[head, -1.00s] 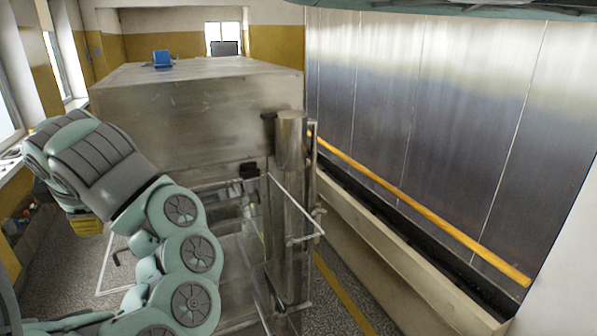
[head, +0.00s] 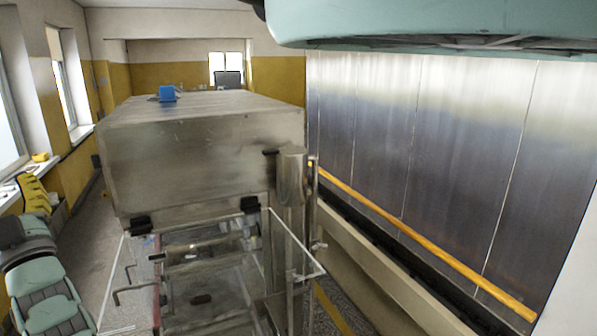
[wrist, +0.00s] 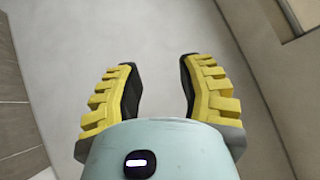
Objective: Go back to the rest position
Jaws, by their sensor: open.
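My gripper (wrist: 160,85) shows in the wrist view with its two yellow, ridged fingers spread apart. It is open and nothing is between the fingers. Behind it is a plain pale grey surface. The enrober (head: 200,165), a large steel box on an open frame, stands in the middle of the head view. My arm is to the left of it and apart from it in the picture.
A steel-panelled wall (head: 420,150) with a yellow rail (head: 430,245) runs along the right. A blue item (head: 167,94) sits on top of the enrober. A window sill (head: 35,172) with small items is at the left. Speckled floor (head: 95,260) shows between sill and machine.

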